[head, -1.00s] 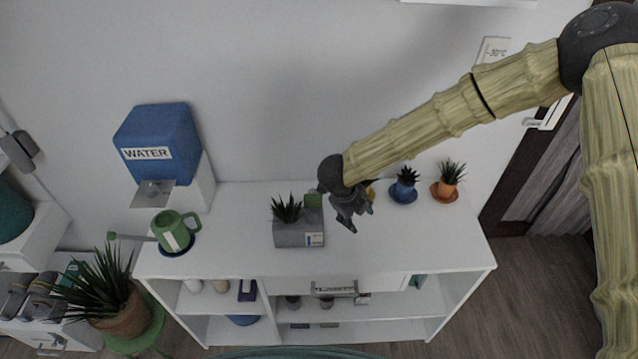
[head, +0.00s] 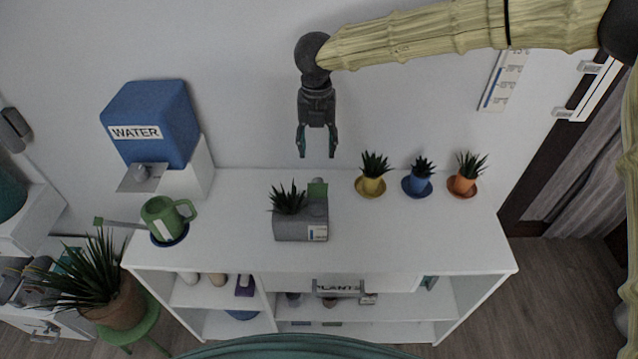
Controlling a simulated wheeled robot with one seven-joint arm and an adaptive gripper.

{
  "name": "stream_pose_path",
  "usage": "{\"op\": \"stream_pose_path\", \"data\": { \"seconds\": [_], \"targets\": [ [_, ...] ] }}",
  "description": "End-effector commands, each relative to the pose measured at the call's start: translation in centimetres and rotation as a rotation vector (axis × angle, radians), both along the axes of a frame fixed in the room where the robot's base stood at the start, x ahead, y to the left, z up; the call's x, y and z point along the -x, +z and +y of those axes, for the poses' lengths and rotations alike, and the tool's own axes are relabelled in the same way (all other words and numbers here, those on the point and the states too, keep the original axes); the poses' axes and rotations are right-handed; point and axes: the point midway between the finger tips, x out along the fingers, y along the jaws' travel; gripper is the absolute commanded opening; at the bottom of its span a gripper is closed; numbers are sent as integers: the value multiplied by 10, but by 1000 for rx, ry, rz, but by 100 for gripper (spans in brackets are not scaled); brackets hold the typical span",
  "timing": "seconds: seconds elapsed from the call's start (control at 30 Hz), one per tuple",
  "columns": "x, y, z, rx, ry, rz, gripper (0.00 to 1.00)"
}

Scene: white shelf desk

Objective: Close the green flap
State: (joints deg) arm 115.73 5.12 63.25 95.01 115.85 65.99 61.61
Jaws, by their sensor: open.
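The green flap (head: 317,188) is a small green piece at the back right of a grey planter box (head: 301,232). It looks raised at the box's rim, though its exact tilt is too small to tell. A spiky plant (head: 288,199) grows from the left part of the box, and a small label is on its front. My gripper (head: 316,154) points down with its two fingers spread, empty. In the picture it is just above the flap, apart from it, in front of the wall.
A green watering can (head: 167,217) stands on the left of the white desk (head: 400,245), below a blue water tank (head: 150,125). Yellow, blue (head: 417,186) and orange (head: 463,184) potted plants line the back right. The desk's right front is clear.

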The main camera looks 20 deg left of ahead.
Motion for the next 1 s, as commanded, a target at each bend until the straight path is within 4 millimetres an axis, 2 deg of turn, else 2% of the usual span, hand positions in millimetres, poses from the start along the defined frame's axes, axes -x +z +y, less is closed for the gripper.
{"op": "stream_pose_path", "data": {
  "seconds": [0.07, 0.37, 0.8, 1.0],
  "targets": [
    [0, -13, 0, -1, -2, 0, 50],
    [-1, -26, -3, 0, -5, 1, 50],
    [0, -93, -2, 2, -3, 2, 50],
    [0, -115, 0, 0, -1, 0, 50]
  ]
}}
